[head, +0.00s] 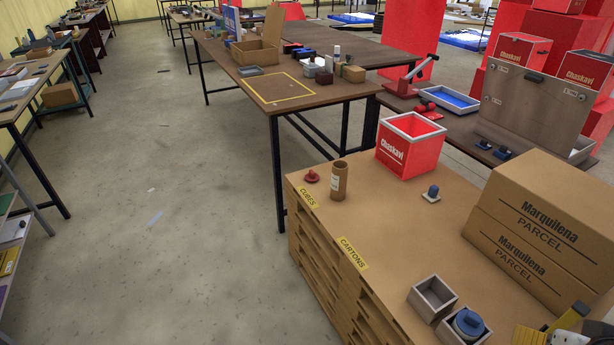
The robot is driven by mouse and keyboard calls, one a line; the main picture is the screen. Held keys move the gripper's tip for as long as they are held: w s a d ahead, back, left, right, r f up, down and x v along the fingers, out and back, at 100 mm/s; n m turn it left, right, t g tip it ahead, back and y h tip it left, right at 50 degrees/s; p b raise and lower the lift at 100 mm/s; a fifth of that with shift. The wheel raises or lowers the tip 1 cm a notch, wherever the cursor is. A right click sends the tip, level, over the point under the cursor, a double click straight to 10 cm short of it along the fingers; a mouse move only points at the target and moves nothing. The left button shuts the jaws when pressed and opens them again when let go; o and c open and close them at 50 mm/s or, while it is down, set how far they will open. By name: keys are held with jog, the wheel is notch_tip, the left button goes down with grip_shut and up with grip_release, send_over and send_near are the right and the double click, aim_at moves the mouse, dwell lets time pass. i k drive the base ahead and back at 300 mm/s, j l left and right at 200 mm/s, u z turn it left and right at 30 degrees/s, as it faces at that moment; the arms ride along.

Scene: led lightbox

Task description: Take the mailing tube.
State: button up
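The mailing tube (339,182) is a brown cardboard cylinder. It stands upright near the far left part of the tan cabinet top, with its open, dark end facing up. It is fully visible and nothing covers it. My gripper cannot be made out in the head view.
A red knobbed piece (311,177) sits left of the tube; a red open box (410,146) stands behind right. A blue-knobbed piece (432,194), grey bin (431,299) and stacked Marquilena cartons (541,225) share the top. Yellow-and-black items crowd the lower right corner. Floor at left is largely clear.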

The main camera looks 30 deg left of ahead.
aim_at(339, 181)
jog(key=u, duration=1)
jog(key=i+j, duration=0.75)
jog(key=j, duration=0.2)
jog(key=i+j+u, duration=0.1)
jog(key=i+j, duration=0.6)
jog(key=j, duration=0.2)
